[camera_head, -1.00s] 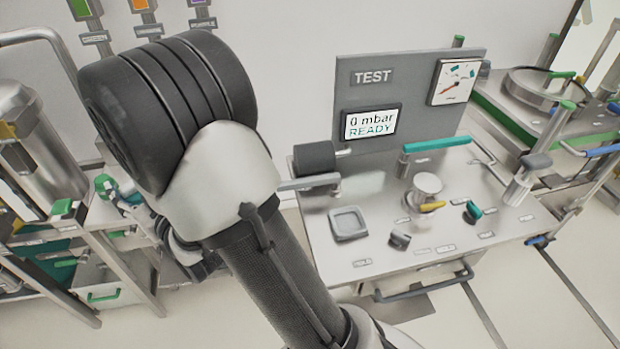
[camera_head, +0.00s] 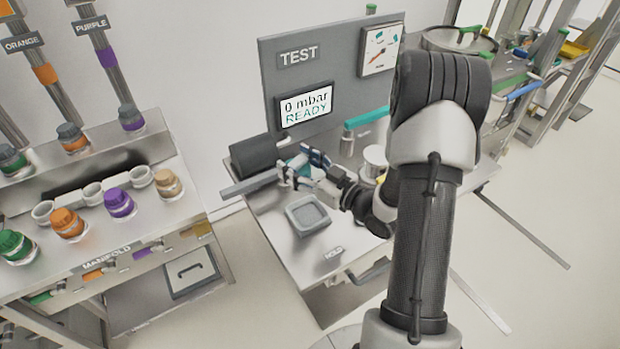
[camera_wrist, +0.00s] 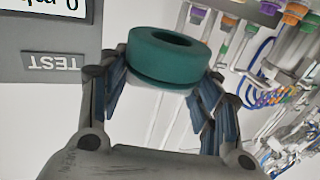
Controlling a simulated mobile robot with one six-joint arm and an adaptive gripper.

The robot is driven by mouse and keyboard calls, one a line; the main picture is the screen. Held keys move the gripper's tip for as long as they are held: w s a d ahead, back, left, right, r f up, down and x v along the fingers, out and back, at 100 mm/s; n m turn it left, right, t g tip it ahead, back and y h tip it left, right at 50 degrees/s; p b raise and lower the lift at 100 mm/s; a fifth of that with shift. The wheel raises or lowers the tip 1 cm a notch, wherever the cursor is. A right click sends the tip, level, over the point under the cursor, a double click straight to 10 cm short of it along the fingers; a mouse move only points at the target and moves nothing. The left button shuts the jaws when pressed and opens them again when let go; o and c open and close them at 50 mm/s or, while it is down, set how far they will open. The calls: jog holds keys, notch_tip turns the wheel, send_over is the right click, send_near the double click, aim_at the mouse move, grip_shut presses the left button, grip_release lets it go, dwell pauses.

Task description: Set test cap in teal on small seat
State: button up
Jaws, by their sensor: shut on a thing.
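The teal test cap (camera_wrist: 160,62) is a thick ring with a dark hole in its top and a pale lower part, held between the blue-padded fingers in the wrist view. My gripper (camera_head: 304,168) is shut on it, above the left side of the test bench in the head view. The cap is hard to make out there. A round metal post (camera_head: 375,157) stands on the bench to the right of my gripper, partly hidden by my arm. No seat label is readable, so I cannot tell which fixture is the small seat.
The test panel (camera_head: 335,65) reads 0 mbar READY. A square grey tray (camera_head: 308,215) sits in front of my gripper. The manifold rack (camera_head: 130,240) with coloured caps stands at left, across a floor gap.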

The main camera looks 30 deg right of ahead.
aim_at(308, 174)
jog(key=s+f, duration=0.1)
jog(key=s+d+y, duration=0.1)
jog(key=shift+s+d+f+n+g, duration=0.15)
jog(key=shift+s+f+n+g, duration=0.15)
jog(key=shift+f+n, duration=0.1)
jog(key=shift+f+b, duration=3.15)
jog(key=shift+f, duration=0.65)
jog(key=shift+s+f, duration=0.2)
jog(key=shift+f, duration=0.3)
jog(key=shift+s+f, duration=0.1)
jog(key=shift+f, duration=0.1)
